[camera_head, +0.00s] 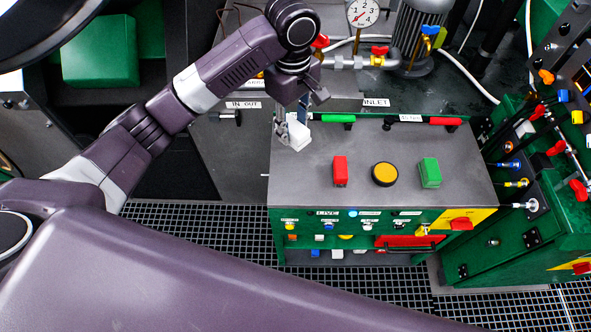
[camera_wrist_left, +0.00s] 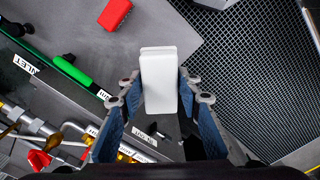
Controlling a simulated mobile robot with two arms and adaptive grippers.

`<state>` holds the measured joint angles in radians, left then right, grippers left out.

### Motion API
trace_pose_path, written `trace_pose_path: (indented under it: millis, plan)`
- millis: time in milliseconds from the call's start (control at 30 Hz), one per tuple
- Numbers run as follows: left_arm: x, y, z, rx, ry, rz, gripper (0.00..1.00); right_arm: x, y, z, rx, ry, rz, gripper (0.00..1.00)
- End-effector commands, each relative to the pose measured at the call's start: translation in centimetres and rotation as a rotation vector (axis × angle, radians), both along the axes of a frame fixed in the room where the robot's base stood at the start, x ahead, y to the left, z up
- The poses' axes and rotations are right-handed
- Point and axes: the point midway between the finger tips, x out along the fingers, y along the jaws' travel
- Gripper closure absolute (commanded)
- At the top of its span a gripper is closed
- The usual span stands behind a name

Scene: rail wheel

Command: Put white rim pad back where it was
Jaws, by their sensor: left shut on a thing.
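The white rim pad (camera_head: 299,138) is a small white block at the back left corner of the grey console top (camera_head: 322,190). My left gripper (camera_head: 293,127) is shut on it, coming down from above. In the left wrist view the pad (camera_wrist_left: 160,78) sits between the two fingers of the gripper (camera_wrist_left: 159,88), one on each long side, and sticks out past the fingertips. I cannot tell whether the pad touches the console top or hangs just above it. My right gripper is not in view.
A red block (camera_head: 340,171), a yellow round button (camera_head: 384,174) and a green block (camera_head: 430,173) stand on the console top. Green (camera_head: 338,118) and red (camera_head: 445,121) handles lie along its back edge. Pipes and a gauge (camera_head: 363,13) rise behind. The console's front left is clear.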

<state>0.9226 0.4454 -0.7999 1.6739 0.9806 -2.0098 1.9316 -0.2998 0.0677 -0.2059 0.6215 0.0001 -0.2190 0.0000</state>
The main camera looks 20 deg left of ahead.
Motion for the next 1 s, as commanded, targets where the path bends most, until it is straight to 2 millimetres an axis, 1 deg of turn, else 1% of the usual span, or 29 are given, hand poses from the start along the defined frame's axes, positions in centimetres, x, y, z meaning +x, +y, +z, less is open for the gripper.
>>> trace_pose_path:
  millis: [33, 100, 167, 300, 400, 500, 667, 800, 900, 1000]
  plan:
    - [-0.2, 0.0, -1.6, 0.000, 0.007, 0.002, 0.87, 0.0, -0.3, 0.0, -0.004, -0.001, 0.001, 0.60]
    - [-0.2, 0.1, -3.5, 0.002, 0.006, 0.000, 0.87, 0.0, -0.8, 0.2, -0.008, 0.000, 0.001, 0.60]
    - [-0.2, 0.1, -5.0, 0.002, 0.006, 0.000, 0.87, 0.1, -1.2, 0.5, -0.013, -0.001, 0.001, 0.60]
    - [-0.2, 0.1, -8.6, 0.002, 0.004, -0.002, 0.87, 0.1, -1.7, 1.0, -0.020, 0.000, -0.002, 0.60]
    - [-0.1, 0.1, -10.7, 0.002, 0.002, -0.002, 0.87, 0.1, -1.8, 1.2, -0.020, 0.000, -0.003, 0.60]
    - [-0.1, 0.0, -12.1, 0.000, 0.001, -0.003, 0.87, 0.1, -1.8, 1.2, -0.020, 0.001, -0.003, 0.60]
    - [-0.1, 0.0, -13.4, 0.000, 0.001, -0.003, 0.87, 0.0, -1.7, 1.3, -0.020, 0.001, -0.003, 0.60]
    - [-0.1, 0.0, -15.6, 0.002, 0.001, -0.003, 0.87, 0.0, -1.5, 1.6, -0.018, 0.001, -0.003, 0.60]
    - [0.0, 0.1, -16.7, 0.001, 0.000, -0.003, 0.87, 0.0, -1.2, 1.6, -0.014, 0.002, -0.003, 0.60]
    - [0.0, 0.0, -17.1, 0.000, -0.001, -0.004, 0.87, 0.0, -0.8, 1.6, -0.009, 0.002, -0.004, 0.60]
